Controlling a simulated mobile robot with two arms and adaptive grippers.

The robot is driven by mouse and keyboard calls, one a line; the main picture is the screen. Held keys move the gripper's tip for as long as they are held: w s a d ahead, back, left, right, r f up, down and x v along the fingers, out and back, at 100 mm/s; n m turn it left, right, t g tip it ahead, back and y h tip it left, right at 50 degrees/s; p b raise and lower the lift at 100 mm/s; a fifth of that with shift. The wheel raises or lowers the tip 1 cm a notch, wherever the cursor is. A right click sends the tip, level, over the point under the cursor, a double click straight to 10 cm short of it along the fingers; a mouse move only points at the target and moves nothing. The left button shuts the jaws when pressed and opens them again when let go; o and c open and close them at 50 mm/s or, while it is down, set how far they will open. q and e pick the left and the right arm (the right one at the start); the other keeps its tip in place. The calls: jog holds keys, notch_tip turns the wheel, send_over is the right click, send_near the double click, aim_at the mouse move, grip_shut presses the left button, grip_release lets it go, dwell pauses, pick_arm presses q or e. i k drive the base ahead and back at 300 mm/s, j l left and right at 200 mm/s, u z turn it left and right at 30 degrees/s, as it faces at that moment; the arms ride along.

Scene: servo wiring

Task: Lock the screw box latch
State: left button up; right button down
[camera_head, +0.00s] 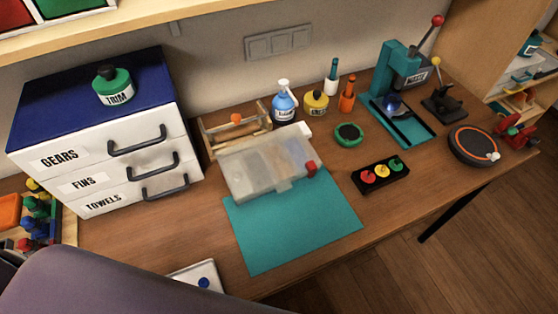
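A grey, translucent plastic box (265,167), which looks like the screw box, sits at the back of the teal mat (295,228). Its lid looks down, and vague shapes show through it. A small pale tab, apparently the latch (285,184), is at the middle of its front edge. I cannot tell whether the latch is locked. A small red piece (311,167) is at the box's front right corner. Neither of my grippers shows in the head view.
A white drawer cabinet (100,140) stands left of the box, with a wooden tray (228,130) behind the box. A black holder with coloured knobs (380,174) is to the right. A teal press (395,90) stands at the back right. The mat's front part is clear.

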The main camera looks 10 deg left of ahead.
aim_at(310, 166)
jog(key=k+l+z, duration=0.1)
jog(key=l, duration=0.45)
jog(key=k+l, duration=0.15)
jog(key=l, duration=0.35)
jog(key=k+l+z, duration=0.15)
jog(key=l, duration=0.4)
jog(key=k+l, duration=0.1)
jog(key=l, duration=0.45)
jog(key=l+z, duration=0.15)
jog(key=l, duration=0.4)
jog(key=k, duration=0.05)
